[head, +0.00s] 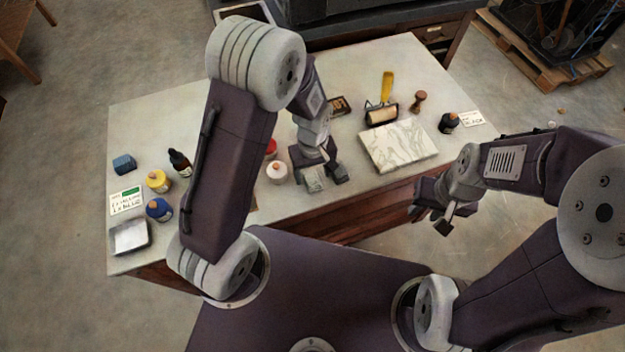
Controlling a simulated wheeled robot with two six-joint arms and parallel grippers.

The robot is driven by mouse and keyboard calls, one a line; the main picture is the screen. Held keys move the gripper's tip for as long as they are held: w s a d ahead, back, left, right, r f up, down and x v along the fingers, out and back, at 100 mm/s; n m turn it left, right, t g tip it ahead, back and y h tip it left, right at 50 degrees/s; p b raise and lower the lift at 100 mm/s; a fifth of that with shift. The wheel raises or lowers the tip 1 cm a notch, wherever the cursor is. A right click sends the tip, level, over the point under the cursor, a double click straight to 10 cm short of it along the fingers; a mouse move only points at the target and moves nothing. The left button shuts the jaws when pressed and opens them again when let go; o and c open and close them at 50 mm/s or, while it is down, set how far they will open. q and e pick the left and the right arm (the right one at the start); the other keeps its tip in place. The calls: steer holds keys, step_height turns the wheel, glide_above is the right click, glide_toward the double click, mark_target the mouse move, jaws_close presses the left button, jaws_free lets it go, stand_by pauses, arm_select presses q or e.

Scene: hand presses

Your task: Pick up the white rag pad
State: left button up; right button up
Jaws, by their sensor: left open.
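A round white pad (277,173) with a small orange-brown top stands on the table near its front edge; I take it for the white rag pad. My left gripper (319,179) is open and low over the table, just right of the white pad and apart from it. A pale grey-green patch shows between its fingers; I cannot tell whether it is a separate object. My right gripper (432,217) hangs off the table's front right side, its fingers apart and empty.
A red pad (271,148) stands close behind the white one, partly hidden by my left arm. Yellow (158,181) and blue (159,209) pads, a dark bottle (180,162) and a tray (129,236) are left. A marbled slab (399,146) and roller (381,112) are right.

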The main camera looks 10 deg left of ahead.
mark_target(313, 178)
arm_select(q)
step_height(313, 178, down, 3)
steer(key=shift+r, duration=0.1)
steer(key=shift+w+f, duration=0.2)
steer(key=shift+f, duration=0.15)
steer(key=shift+s+r, duration=0.1)
steer(key=shift+s, duration=0.05)
steer(key=c, duration=1.4)
steer(key=shift+c, duration=0.2)
steer(key=r, duration=0.4)
steer(key=shift+s+d+r, duration=0.15)
steer(key=shift+d+r, duration=0.15)
steer(key=s+d+r, duration=0.6)
steer(key=s+d, duration=0.1)
steer(key=d, duration=0.1)
steer(key=shift+s+r, duration=0.2)
steer(key=shift+s, duration=0.05)
